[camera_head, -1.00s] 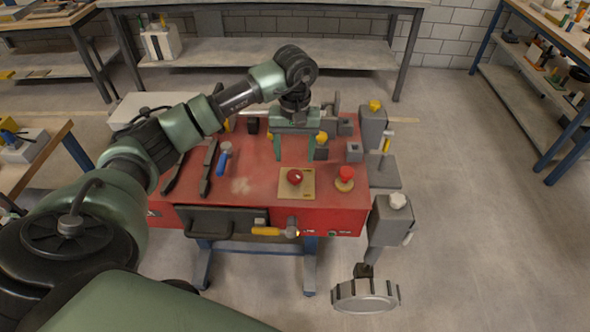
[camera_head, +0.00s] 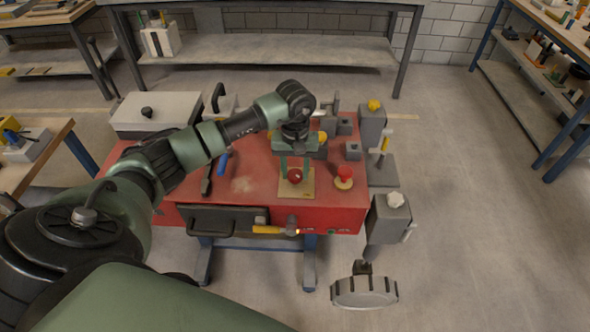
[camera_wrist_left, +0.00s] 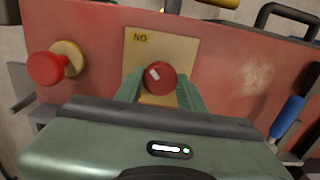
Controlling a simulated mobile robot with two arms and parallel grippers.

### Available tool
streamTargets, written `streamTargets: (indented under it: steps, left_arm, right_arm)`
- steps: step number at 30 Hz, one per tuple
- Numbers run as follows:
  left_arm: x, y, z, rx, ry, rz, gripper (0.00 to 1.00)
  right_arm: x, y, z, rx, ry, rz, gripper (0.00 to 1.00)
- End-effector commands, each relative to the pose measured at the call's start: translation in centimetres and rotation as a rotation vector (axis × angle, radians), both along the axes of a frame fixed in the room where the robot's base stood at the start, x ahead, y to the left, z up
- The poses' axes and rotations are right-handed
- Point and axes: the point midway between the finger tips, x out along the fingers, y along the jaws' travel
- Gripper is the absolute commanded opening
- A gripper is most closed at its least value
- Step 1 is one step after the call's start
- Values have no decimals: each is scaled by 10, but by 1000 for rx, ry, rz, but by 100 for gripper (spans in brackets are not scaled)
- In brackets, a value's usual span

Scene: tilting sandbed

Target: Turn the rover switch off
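The rover switch appears to be the round red knob (camera_head: 295,175) on a tan plate (camera_head: 308,189) on the red table top. In the left wrist view the knob (camera_wrist_left: 160,77) bears a small white mark, and the plate has a label that looks like "NO" from this side. My left gripper (camera_head: 295,172) points down over the plate. Its green fingers (camera_wrist_left: 160,92) stand apart, one on each side of the knob. Small gaps seem to show, so contact cannot be told. My right gripper is in neither view.
A red mushroom button (camera_head: 344,173) stands right of the plate. A blue-handled tool (camera_head: 222,163) lies to the left. A yellow-handled lever (camera_head: 270,230) is on the front face. A grey handwheel (camera_head: 364,291) projects at the front right.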

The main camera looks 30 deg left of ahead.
Motion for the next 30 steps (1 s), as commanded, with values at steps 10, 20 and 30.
streamTargets:
  steps: [10, 20, 30]
  left_arm:
    - [0, 0, -1, 0, 0, 42, 0]
    - [0, 1, -2, 0, -1, 262, 0]
    - [0, 1, -2, 0, -1, 583, 0]
  right_arm:
    - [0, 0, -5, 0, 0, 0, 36]
    - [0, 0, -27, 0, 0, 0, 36]
    - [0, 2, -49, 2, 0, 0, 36]
